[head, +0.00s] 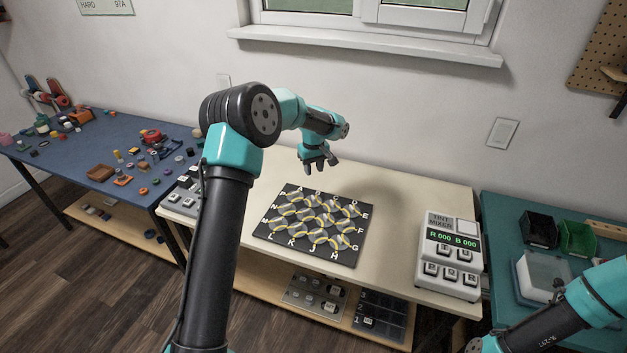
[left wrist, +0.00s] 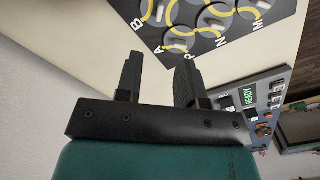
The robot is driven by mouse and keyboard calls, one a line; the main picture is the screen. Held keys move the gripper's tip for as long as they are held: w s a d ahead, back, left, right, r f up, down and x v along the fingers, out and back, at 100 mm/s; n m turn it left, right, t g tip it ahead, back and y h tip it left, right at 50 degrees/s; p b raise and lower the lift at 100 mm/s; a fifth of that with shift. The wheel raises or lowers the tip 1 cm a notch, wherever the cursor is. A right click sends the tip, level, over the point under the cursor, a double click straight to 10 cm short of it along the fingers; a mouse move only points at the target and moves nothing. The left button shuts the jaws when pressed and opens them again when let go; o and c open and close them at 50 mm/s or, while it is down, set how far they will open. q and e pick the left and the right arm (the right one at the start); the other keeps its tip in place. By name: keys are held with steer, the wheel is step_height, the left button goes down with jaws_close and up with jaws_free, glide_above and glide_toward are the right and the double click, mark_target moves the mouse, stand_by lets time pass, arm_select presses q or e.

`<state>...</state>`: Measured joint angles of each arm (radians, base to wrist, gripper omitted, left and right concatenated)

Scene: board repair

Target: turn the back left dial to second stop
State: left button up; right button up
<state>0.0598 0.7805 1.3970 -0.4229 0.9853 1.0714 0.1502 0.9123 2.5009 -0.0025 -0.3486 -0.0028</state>
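A black board (head: 312,225) lies on the middle table, with round grey dials joined by yellow curves and letters around its edge. The back left dial (head: 290,198) is beside letters A and P. In the left wrist view the same dial (left wrist: 183,44) shows a pale bar handle. My left gripper (head: 316,168) hangs above the table, just behind the board. Its fingers (left wrist: 157,62) are apart with nothing between them, clear of the dial. My right arm is at the lower right; its gripper end (head: 480,345) is cut off by the frame edge.
A tint mixer box (head: 449,262) stands right of the board. A grey panel (head: 183,198) with a READY display, seen in the wrist view, sits to the left. A blue table (head: 75,160) holds small parts. Table space around the board is clear.

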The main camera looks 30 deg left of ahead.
arm_select(q)
step_height(320, 180, up, 4)
steer(key=shift+f, duration=0.1)
stand_by(0.5)
